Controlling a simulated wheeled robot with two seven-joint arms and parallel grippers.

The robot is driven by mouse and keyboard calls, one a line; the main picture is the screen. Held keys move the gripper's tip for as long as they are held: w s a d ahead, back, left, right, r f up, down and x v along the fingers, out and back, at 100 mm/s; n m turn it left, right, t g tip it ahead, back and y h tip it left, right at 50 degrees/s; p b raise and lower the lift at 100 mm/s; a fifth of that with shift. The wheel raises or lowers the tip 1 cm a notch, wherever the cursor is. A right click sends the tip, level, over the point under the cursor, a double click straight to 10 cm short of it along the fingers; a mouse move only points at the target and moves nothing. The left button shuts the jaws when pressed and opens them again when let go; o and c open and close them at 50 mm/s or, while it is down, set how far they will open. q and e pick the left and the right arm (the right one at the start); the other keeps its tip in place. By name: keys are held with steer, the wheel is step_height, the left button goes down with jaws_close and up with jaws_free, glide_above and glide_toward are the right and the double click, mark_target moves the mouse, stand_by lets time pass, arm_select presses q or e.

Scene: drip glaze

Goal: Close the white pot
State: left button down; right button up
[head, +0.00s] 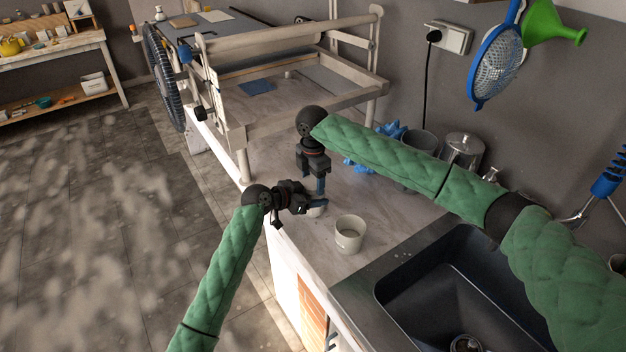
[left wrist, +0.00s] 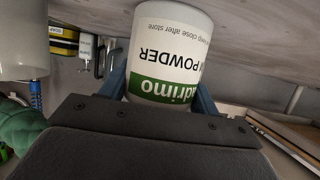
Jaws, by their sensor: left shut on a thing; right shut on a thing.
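The white pot (left wrist: 170,50) with a green band and the words "POWDER" stands on the counter between the blue fingers of my left gripper (left wrist: 160,92). In the head view only a small part of the pot (head: 317,211) shows, and my left gripper (head: 312,205) reaches it from the left, shut on its side. My right gripper (head: 320,188) points down right at the pot's top, its blue fingers shut. What they hold is mostly hidden; from its place it looks to be the pot's lid. The pot's rim is hidden, so I cannot tell how the lid sits.
An open pale cup (head: 350,236) stands just right of the pot. A dark sink (head: 440,285) is at the front right. A grey container (head: 420,150), a glass jar (head: 463,148) and a blue object (head: 360,165) stand behind. A wooden frame (head: 290,70) fills the back.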

steer(key=m, duration=0.9)
steer(key=shift+m, duration=0.3)
steer(key=o, duration=1.1)
steer(key=shift+s+a+r, duration=0.1)
steer(key=shift+r, duration=2.15)
